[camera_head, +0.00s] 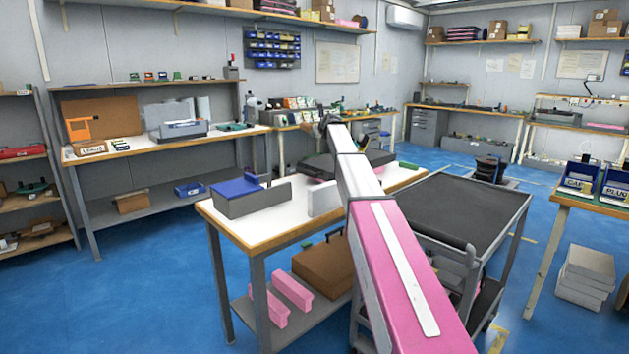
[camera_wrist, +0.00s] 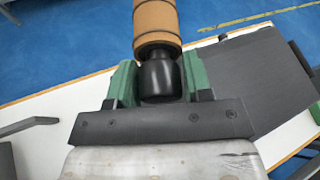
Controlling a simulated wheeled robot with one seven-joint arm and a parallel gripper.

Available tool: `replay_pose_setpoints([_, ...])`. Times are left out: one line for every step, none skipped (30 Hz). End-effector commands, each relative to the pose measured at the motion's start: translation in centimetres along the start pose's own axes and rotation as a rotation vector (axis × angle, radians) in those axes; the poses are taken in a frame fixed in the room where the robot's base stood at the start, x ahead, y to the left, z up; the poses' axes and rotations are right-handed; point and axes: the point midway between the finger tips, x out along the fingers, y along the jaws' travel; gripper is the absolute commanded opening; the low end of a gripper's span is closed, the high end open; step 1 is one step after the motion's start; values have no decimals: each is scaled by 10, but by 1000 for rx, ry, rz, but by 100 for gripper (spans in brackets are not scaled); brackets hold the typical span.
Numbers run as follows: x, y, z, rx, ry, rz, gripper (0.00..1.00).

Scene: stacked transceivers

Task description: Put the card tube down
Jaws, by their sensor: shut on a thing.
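The card tube (camera_wrist: 157,20) is a brown cylinder with dark bands and a black end piece, at the top middle of the wrist view. My gripper (camera_wrist: 158,78) has green fingers, one on each side of the tube's black end, and is shut on it. The tube's far end runs out of the wrist view. Below the tube are the white worktable top and blue floor; the gap to them is hard to judge.
The white worktable (camera_head: 262,222) carries a grey box with a blue lid (camera_head: 240,197) and a dark flat item (camera_head: 322,166). A cart with a dark top (camera_head: 450,212) stands to its right. A dark grey panel (camera_wrist: 245,75) lies right of the gripper in the wrist view.

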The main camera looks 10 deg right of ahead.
Motion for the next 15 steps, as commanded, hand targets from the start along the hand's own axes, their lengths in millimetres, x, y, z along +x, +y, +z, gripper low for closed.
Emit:
replay_pose_setpoints([-18, 25, -1, -6, -5, 14, 0])
replay_pose_setpoints([-24, 36, -1, -9, -7, 21, 0])
replay_pose_setpoints([-31, 49, 0, -12, -10, 30, 0])
replay_pose_setpoints([-37, 59, 1, -15, -12, 37, 0])
replay_pose_setpoints([-42, 68, 1, -17, -14, 43, 0])
replay_pose_setpoints([-48, 78, 1, -20, -16, 50, 0])
replay_pose_setpoints([-52, 86, 2, -22, -18, 55, 0])
replay_pose_setpoints([-56, 92, 2, -24, -19, 60, 0])
replay_pose_setpoints([-60, 100, 2, -26, -21, 65, 0])
replay_pose_setpoints([-63, 104, 2, -27, -21, 68, 0])
replay_pose_setpoints([-65, 108, 3, -28, -22, 71, 0])
replay_pose_setpoints([-67, 111, 2, -29, -23, 73, 0])
replay_pose_setpoints([-67, 112, 2, -30, -23, 75, 0])
replay_pose_setpoints([-67, 112, 1, -30, -23, 76, 0])
replay_pose_setpoints([-65, 110, -1, -31, -23, 77, 0])
